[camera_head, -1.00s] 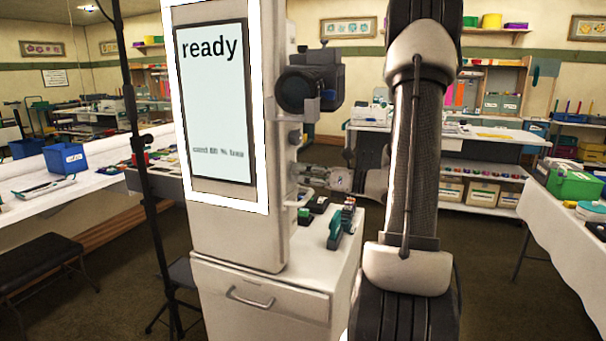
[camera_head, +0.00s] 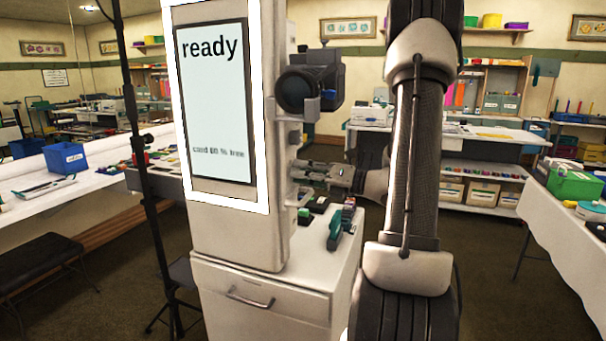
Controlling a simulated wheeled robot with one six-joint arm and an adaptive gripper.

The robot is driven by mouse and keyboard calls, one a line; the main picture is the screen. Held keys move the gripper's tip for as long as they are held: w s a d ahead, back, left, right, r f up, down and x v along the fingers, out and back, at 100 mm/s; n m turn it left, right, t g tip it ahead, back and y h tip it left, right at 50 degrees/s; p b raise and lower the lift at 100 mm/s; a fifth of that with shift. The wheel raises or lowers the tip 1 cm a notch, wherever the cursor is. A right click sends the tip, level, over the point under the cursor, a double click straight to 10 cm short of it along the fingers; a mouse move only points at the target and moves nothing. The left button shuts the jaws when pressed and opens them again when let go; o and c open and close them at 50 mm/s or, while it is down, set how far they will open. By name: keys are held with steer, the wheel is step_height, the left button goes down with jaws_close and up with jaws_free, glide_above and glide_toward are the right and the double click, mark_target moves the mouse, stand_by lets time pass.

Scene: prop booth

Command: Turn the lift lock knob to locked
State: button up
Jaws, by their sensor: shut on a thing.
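The white booth column (camera_head: 235,225) stands left of centre, with a screen (camera_head: 216,100) reading "ready". A dark camera (camera_head: 305,85) is mounted on its right side. My gripper (camera_head: 302,170) reaches in from the right, below that camera, with its fingertips at the column's right side. It is shut on a small part there, which I take to be the lift lock knob. The fingers and the column's edge hide the knob, so its shape and its locked or unlocked position cannot be told.
A white cabinet (camera_head: 262,300) with a drawer is under the column. Small items, including a teal one (camera_head: 334,230), stand on its top below my gripper. A black stand pole (camera_head: 140,150) is at the left. A cloth-covered table (camera_head: 565,235) is at the right.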

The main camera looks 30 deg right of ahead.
stand_by(0.3)
steer(key=o, duration=1.1)
steer(key=shift+c, duration=0.2)
steer(key=v, duration=1.2)
